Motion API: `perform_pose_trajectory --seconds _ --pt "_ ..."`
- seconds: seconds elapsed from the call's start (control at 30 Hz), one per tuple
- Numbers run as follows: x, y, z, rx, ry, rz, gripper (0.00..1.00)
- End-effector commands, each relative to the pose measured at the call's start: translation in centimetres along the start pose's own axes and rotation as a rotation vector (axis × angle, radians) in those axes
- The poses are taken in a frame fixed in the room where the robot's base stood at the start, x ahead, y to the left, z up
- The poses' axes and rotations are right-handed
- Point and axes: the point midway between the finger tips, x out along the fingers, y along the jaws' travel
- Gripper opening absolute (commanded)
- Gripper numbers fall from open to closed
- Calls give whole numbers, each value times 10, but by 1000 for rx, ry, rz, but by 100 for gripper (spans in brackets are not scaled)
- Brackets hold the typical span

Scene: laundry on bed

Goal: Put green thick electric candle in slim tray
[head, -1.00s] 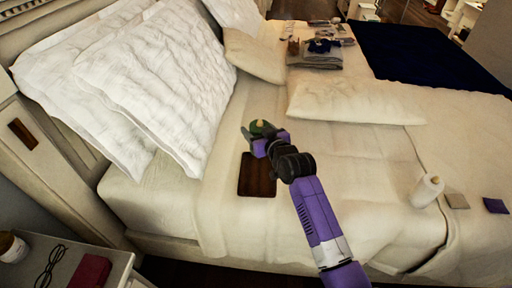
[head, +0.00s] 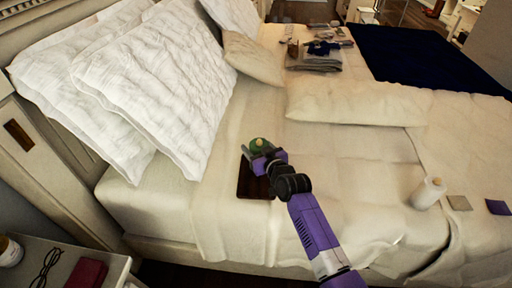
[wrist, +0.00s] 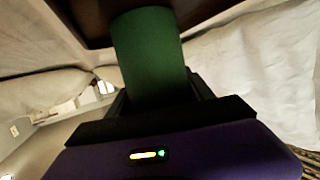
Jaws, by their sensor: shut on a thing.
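The green thick candle (head: 258,144) is held in my gripper (head: 254,153), which is shut on it. In the wrist view the candle (wrist: 150,58) stands up between the dark fingers, with its far end by the dark brown tray (wrist: 82,22). In the head view the slim tray (head: 252,187) is a dark brown rectangle lying on the bed. The candle and gripper are over the tray's far end and hide part of it. Whether the candle touches the tray cannot be told.
White pillows (head: 150,85) lean at the left, and a long pillow (head: 355,103) lies behind my arm. A white roll (head: 428,193), a beige square (head: 459,203) and a purple square (head: 498,207) lie at right. Folded grey cloth (head: 315,62) is at the back. Bare bedding surrounds the tray.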

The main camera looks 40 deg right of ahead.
Motion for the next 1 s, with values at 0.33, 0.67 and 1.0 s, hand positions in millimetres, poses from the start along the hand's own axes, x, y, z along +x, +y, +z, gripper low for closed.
perform_pose_trajectory --seconds 0.33,0.67,1.0 --pt "0 0 2 0 0 0 82" --pt "-12 0 -1 0 -2 0 82" --pt "-79 0 -1 0 -2 0 82"
